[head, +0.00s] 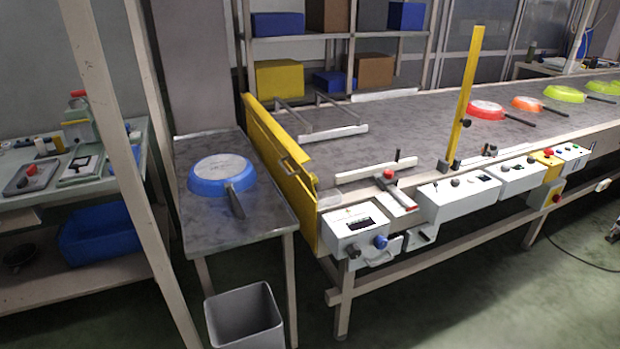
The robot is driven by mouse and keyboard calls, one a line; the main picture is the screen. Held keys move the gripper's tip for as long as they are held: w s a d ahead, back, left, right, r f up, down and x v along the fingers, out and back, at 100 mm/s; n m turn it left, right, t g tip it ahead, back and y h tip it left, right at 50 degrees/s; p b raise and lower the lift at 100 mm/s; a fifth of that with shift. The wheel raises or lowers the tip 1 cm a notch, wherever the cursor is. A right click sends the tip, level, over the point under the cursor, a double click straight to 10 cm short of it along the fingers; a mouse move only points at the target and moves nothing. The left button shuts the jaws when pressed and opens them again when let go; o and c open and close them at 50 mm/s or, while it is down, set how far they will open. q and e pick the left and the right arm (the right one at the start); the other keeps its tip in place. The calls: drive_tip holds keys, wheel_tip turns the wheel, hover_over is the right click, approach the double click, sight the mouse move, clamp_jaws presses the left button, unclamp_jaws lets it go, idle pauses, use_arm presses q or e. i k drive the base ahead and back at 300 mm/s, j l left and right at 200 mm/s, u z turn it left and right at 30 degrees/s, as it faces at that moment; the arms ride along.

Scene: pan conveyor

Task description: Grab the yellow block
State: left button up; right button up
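A yellow box-shaped block (280,79) sits on the lower shelf of the rack at the back, behind the conveyor, in the head view. Its front face is in plain view. Two other yellow things show: a long yellow gate panel (275,150) with a handle at the conveyor's near-left end, and an upright yellow post (464,95) on the conveyor's front edge. Neither of my grippers is in view.
A blue pan (222,174) lies upside down on the metal side table (262,205). Red (486,110), orange and green pans lie on the conveyor (400,125). White control boxes (357,227) line its front. A grey bin (244,318) stands on the floor. Slanted posts stand at left.

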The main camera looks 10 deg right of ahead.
sight(315, 181)
drive_tip(key=u, duration=0.7)
drive_tip(key=l+u, duration=0.5)
drive_tip(key=k+l+u, duration=0.1)
drive_tip(key=l+u, duration=0.2)
drive_tip(key=u, duration=0.15)
drive_tip(key=k+l+u, duration=0.15)
drive_tip(key=l, duration=0.15)
drive_tip(key=k+l+u, duration=0.15)
drive_tip(key=l, duration=0.15)
drive_tip(key=k+l+u, duration=0.15)
drive_tip(key=i+l, duration=0.05)
drive_tip(key=l, duration=0.1)
